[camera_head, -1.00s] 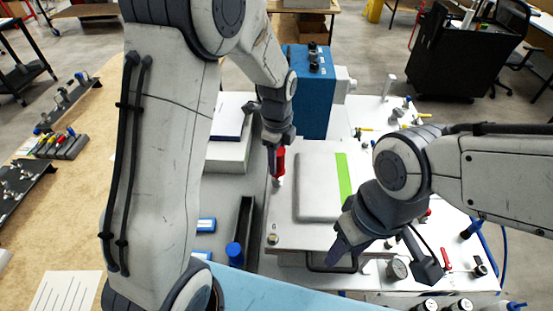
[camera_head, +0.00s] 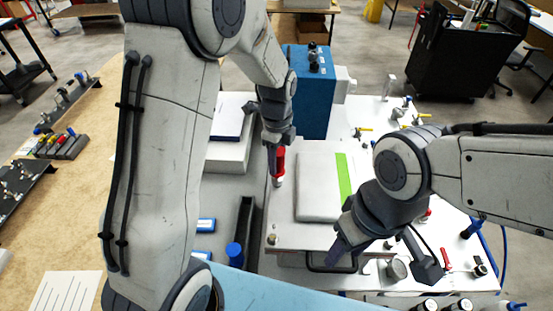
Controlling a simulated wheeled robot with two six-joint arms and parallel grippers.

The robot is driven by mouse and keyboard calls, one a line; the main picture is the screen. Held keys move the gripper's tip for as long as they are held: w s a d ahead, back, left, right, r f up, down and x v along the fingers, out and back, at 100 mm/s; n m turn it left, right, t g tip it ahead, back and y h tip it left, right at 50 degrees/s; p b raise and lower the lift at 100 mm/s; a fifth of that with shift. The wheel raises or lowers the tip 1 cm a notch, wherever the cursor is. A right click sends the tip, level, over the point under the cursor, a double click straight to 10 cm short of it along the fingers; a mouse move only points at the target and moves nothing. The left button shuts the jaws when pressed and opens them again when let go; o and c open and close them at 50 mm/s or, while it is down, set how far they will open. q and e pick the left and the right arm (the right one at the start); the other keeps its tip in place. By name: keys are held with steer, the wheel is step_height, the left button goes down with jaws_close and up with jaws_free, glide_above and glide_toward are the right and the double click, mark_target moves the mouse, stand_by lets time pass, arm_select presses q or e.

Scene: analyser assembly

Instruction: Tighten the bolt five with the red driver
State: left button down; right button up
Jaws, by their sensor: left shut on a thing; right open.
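My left gripper (camera_head: 274,150) is shut on the red driver (camera_head: 280,163), which points down with its pale tip at the left edge of the white panel (camera_head: 300,238). I cannot tell whether the tip touches a bolt there; the spot under it is small and partly hidden. A brass-coloured bolt (camera_head: 272,239) stands at the panel's front left corner, apart from the driver. My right gripper (camera_head: 340,252) is open and empty above the front edge of the panel, near the dark handle (camera_head: 330,266).
A raised grey cover (camera_head: 318,190) with a green strip lies on the panel. A blue box (camera_head: 308,95) stands behind it. A blue-capped item (camera_head: 235,254) and a dark tray (camera_head: 246,220) are at the left. Valves and gauges crowd the right side.

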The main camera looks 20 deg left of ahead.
arm_select(q)
steer(key=shift+r+p, duration=2.5)
steer(key=shift+r, duration=0.5)
arm_select(e)
step_height(320, 180, up, 5)
steer(key=shift+r, duration=0.1)
